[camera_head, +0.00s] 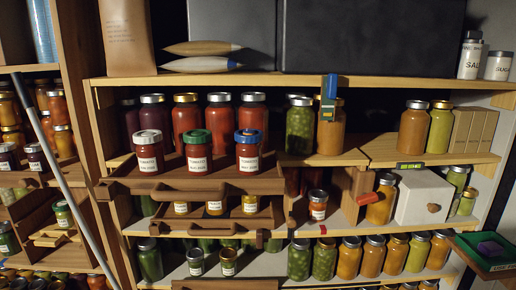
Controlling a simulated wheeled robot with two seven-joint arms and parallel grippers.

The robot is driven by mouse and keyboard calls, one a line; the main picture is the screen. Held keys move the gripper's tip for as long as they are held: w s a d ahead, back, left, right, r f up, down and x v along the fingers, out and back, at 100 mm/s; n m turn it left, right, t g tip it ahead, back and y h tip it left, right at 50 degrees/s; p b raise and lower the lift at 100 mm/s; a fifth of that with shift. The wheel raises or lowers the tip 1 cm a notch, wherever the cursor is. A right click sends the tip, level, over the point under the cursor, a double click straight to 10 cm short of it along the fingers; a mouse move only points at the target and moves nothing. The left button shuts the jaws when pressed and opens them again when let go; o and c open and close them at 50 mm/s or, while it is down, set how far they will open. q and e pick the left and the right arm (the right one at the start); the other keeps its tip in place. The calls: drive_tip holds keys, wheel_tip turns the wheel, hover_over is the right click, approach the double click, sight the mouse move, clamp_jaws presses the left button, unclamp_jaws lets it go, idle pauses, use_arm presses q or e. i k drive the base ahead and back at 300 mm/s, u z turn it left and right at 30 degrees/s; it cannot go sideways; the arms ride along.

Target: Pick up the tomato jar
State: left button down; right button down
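Three labelled jars of red contents stand in a row on a wooden pull-out tray (225,185) at the middle shelf. A small red jar (318,212) with a label stands lower, right of centre. Neither of my grippers is in view.
Green jars (299,132) and orange jars (412,135) stand to the right. A lower tray holds small labelled jars (214,205). A grey pole (65,190) slants across the left. A white box (424,198) and a green tray (485,255) are at right.

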sight(249, 147)
drive_tip(key=i, duration=0.45)
drive_tip(key=z, duration=1.3)
